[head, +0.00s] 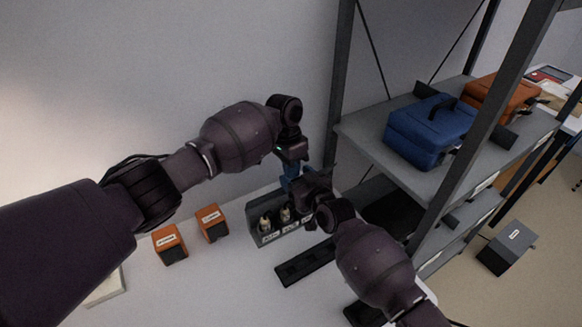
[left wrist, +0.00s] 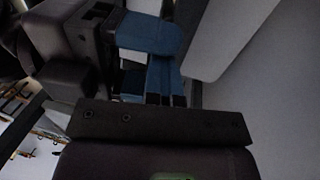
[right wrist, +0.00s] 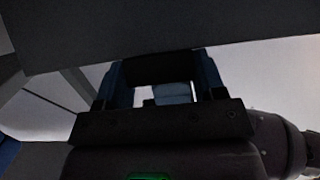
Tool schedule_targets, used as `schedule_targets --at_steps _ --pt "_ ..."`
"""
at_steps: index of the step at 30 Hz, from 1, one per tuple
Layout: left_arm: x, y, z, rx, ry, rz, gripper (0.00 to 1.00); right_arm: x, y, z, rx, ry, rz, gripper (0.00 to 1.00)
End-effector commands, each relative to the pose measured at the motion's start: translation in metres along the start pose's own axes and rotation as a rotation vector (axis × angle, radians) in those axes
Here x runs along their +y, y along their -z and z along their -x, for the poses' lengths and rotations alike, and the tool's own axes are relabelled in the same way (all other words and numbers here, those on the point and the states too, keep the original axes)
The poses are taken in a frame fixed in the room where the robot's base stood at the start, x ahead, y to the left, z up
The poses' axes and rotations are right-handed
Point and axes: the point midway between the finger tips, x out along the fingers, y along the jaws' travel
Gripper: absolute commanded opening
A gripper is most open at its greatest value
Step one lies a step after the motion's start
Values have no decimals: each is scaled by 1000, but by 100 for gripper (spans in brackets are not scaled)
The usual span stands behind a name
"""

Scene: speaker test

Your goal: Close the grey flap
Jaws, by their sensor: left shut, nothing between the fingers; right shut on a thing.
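I cannot pick out the grey flap for sure in any view. A grey labelled box (head: 507,247) at the far right may carry it, but no open lid shows clearly. My left gripper (head: 290,175) points down above the grey tray on the table. It is shut and empty; its blue fingers show close together in the left wrist view (left wrist: 165,78). My right gripper (head: 298,184) is close beside it, partly hiding it. In the right wrist view its blue fingers stand apart around a dark thing (right wrist: 162,68), which I cannot name.
A grey tray (head: 256,240) with pale upright items and labels sits below the grippers. Two orange labelled boxes (head: 170,243) (head: 212,222) stand left. A black strip (head: 304,262) lies in front. A grey shelf rack (head: 360,135) at right holds blue (head: 428,130) and orange (head: 497,97) bags.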

Motion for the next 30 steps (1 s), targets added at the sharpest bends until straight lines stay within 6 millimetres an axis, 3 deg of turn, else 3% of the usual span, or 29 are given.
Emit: schedule_targets --at_steps 2,3,8,20,30 --pt "8 2 -5 -7 -18 -10 0 0 1 -2 0 0 -1 21" --pt "9 2 -6 -8 -19 -11 0 0 1 -2 1 0 -1 67" --pt "7 1 -4 -6 -15 -9 0 0 2 -2 3 0 -1 89" --pt "4 0 -3 -5 -10 -5 0 1 2 5 5 -1 -1 89" --pt "4 0 -3 -5 -9 -4 0 1 2 53 5 -1 0 89"
